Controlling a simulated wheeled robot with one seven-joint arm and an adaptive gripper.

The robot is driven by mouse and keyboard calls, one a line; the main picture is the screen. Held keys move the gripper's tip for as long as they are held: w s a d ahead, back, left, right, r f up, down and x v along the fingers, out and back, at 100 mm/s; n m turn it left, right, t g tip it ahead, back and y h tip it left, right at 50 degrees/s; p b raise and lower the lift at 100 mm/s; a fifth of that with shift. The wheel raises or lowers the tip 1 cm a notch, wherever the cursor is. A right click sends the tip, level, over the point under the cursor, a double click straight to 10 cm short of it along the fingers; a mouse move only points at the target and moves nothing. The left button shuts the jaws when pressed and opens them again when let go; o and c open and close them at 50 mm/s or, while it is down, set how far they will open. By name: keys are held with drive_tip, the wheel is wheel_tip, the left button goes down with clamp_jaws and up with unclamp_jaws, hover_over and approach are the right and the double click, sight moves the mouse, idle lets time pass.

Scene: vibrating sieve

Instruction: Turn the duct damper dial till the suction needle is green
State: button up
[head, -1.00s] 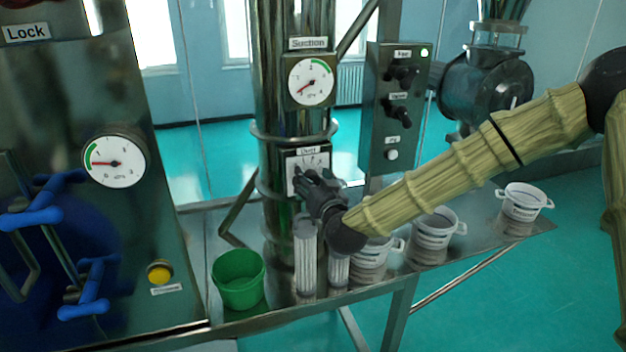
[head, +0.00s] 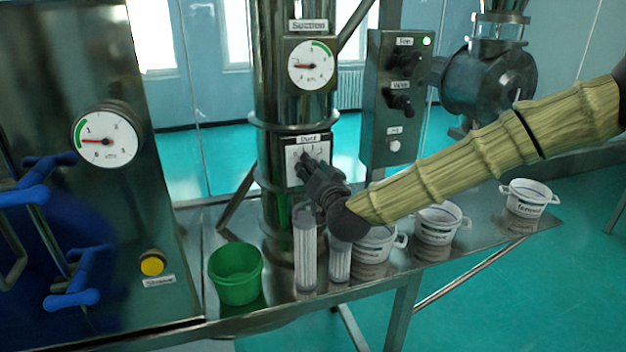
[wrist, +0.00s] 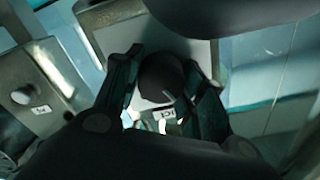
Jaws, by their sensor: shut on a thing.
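The suction gauge (head: 312,65) is a white round dial on the steel duct. Its red needle points left, outside the green arc at the upper right. Below it is the damper's white dial plate (head: 322,150), labelled "Duct". My gripper (head: 308,168) is at this plate, covering part of it. In the wrist view my gripper (wrist: 163,68) has one finger on each side of the dark dial knob (wrist: 160,80) and is shut on it. In the head view the knob is mostly hidden by the fingers.
A grey control box (head: 392,100) with dark knobs and a lit green lamp stands right of the duct. The steel shelf (head: 440,262) below carries a green tub (head: 236,274), clear cylinders (head: 305,250) and white pots (head: 437,226). A second gauge (head: 106,136) is at left.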

drive_tip(key=shift+f+m+b, duration=0.1)
drive_tip(key=shift+m+b, duration=0.9)
drive_tip(key=shift+b, duration=0.05)
drive_tip(key=o, duration=1)
drive_tip(key=shift+d, duration=0.1)
drive_tip(key=v, duration=1.2)
